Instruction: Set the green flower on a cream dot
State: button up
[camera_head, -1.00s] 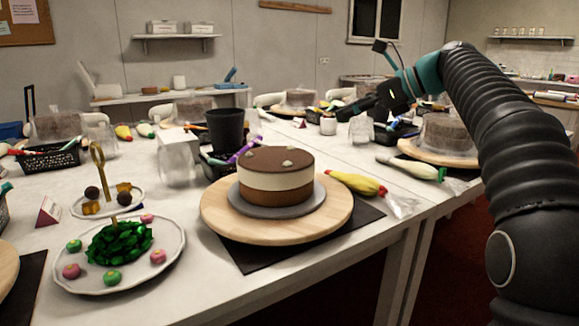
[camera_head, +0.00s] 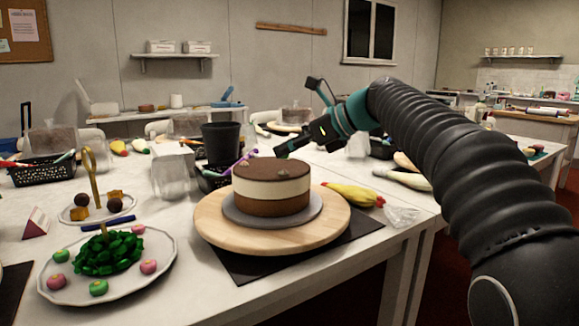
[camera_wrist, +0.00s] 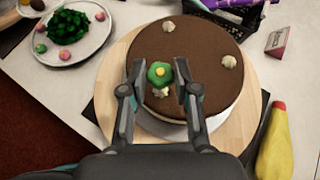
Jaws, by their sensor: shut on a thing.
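The green flower (camera_wrist: 159,73) with a yellow centre is between the fingertips of my gripper (camera_wrist: 160,82), which is shut on it. It hangs over the brown top of the layered cake (camera_head: 271,188). A cream dot (camera_wrist: 162,92) shows just below the flower in the wrist view, partly hidden by it. Other cream dots sit near the cake's edge, one at the top (camera_wrist: 169,25) and one at the right (camera_wrist: 229,61). In the head view my gripper (camera_head: 283,151) is above the cake's back edge; the flower is too small to make out there.
The cake stands on a grey board on a wooden turntable (camera_head: 215,229). A plate (camera_head: 62,290) of green pieces and small sweets is at the left. A yellow piping bag (camera_head: 352,195) lies to the right. A black cup (camera_head: 221,142) stands behind.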

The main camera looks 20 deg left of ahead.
aim_at(290, 175)
jog(key=shift+f+b, duration=0.5)
jog(key=shift+f, duration=1.3)
jog(key=shift+f, duration=0.1)
jog(key=o, duration=0.8)
jog(key=shift+c, duration=0.2)
jog(key=shift+d+r, duration=0.15)
jog(key=shift+r, duration=0.05)
jog(key=p+v, duration=0.1)
jog(key=v, duration=1)
jog(key=shift+d, duration=0.35)
jog(key=shift+s, duration=0.1)
